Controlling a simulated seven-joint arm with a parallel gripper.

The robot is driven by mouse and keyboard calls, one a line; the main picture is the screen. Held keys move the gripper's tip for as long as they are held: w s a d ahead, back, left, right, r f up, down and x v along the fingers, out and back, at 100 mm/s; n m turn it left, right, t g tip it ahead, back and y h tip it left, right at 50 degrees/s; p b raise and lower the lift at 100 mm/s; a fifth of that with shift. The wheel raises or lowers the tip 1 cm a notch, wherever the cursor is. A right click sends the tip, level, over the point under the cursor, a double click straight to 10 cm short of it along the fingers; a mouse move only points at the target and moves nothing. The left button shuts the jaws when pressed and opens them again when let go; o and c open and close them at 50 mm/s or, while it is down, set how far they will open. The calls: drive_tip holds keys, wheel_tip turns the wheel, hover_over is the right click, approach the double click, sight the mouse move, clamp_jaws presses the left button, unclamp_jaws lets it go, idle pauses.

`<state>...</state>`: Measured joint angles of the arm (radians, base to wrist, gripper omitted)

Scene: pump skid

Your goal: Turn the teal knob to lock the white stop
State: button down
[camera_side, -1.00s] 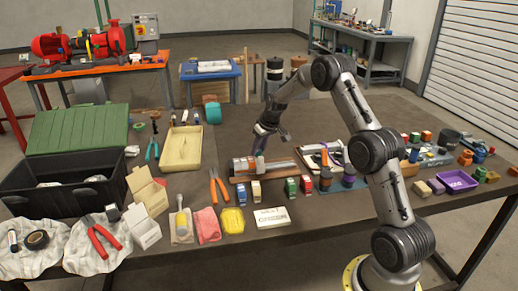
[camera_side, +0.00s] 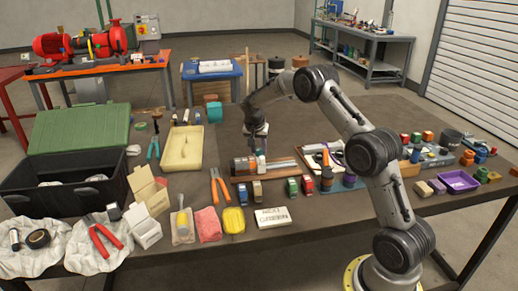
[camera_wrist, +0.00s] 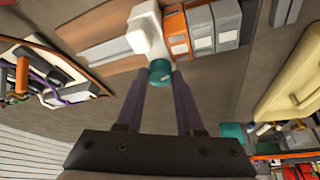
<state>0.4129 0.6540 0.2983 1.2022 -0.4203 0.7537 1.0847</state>
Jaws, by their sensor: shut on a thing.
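The teal knob (camera_wrist: 160,71) sits between the two fingertips of my gripper (camera_wrist: 158,75) in the wrist view. The fingers are shut on its sides. The white stop (camera_wrist: 146,28) is directly beyond the knob, on a long brown wooden base, beside a row of orange and grey blocks (camera_wrist: 197,27). In the side view my gripper (camera_side: 256,131) points down over the wooden fixture (camera_side: 283,166), with the white stop (camera_side: 261,163) below it. The knob is small there, and its turn angle cannot be told.
Pliers with orange handles (camera_side: 219,187) lie left of the fixture. Several small toy-like blocks stand in front of it. A tray with tools (camera_side: 321,158) is to the right. A cream tray (camera_side: 182,150) and black crate (camera_side: 62,188) are at left. The table behind the fixture is mostly clear.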

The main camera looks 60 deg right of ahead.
drive_tip(key=shift+w+a+m+g, duration=0.1)
drive_tip(key=shift+m+g, duration=0.7)
drive_tip(key=shift+m, duration=1.1)
drive_tip(key=c, duration=0.5)
unclamp_jaws()
drive_tip(key=shift+r, duration=0.1)
drive_tip(key=v, duration=1.3)
drive_tip(key=shift+a+r, duration=0.15)
drive_tip(key=shift+r, duration=0.1)
drive_tip(key=shift+w, duration=0.1)
